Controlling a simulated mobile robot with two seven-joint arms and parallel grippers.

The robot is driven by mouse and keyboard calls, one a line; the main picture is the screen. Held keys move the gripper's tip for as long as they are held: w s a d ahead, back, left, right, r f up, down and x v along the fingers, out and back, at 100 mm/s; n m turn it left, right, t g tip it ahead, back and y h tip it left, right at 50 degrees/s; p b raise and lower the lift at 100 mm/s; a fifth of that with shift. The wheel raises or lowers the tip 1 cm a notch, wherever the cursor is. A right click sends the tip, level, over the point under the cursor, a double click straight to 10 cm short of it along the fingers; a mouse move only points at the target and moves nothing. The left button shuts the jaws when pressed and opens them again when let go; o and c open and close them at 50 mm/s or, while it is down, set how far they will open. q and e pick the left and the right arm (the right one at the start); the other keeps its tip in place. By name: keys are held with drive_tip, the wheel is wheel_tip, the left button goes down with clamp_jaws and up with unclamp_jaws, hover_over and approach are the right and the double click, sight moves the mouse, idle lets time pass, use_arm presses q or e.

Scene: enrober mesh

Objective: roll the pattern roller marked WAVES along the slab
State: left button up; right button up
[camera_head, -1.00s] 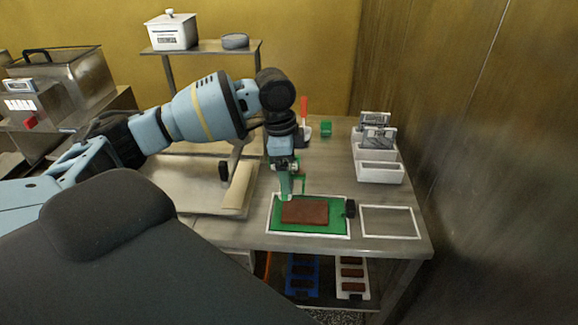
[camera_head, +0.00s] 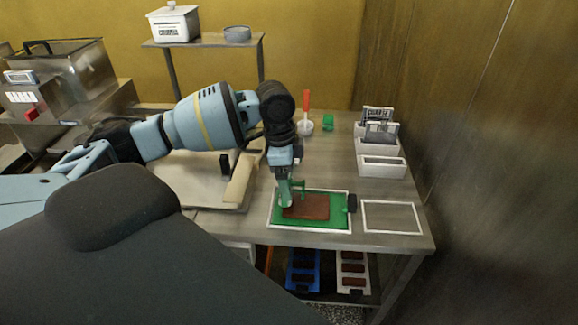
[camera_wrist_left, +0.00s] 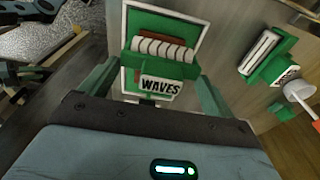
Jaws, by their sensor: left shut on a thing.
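My left gripper (camera_head: 286,196) is shut on the green pattern roller (camera_head: 301,188), over the left end of the brown slab (camera_head: 310,208). In the left wrist view the roller's tag (camera_wrist_left: 160,87) reads WAVES, between my fingers, and its pale drum (camera_wrist_left: 162,48) has dark curved grooves. The slab lies on a green mat (camera_head: 338,223) with a white border. The roller hides part of the slab in the left wrist view. I cannot tell whether the drum touches the slab. My right gripper is not in view.
An empty white outline (camera_head: 391,231) lies to the right. Another green roller (camera_head: 328,122) and a red-handled tool (camera_head: 306,105) stand farther back. White bins (camera_head: 383,167) stand at the right. A pale board (camera_head: 200,180) lies left.

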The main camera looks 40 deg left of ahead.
use_arm(q)
drive_tip(key=shift+f, duration=0.9)
drive_tip(key=shift+w+d, duration=0.55)
drive_tip(key=shift+d, duration=0.3)
drive_tip(key=shift+w+d, duration=0.4)
drive_tip(key=shift+d, duration=0.25)
drive_tip(key=shift+w+d, duration=0.35)
drive_tip(key=shift+d, duration=0.25)
drive_tip(key=shift+w+d+f, duration=0.1)
drive_tip(key=shift+w+d, duration=0.35)
drive_tip(key=shift+d, duration=0.25)
drive_tip(key=shift+w+d, duration=0.4)
drive_tip(key=shift+d, duration=0.35)
drive_tip(key=shift+w+d+f, duration=0.1)
drive_tip(key=shift+w+d, duration=0.35)
drive_tip(key=shift+d, duration=0.25)
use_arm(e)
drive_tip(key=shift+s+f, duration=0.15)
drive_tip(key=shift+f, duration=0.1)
use_arm(q)
drive_tip(key=shift+f, duration=0.4)
drive_tip(key=shift+s+a, duration=0.25)
drive_tip(key=shift+a, duration=0.15)
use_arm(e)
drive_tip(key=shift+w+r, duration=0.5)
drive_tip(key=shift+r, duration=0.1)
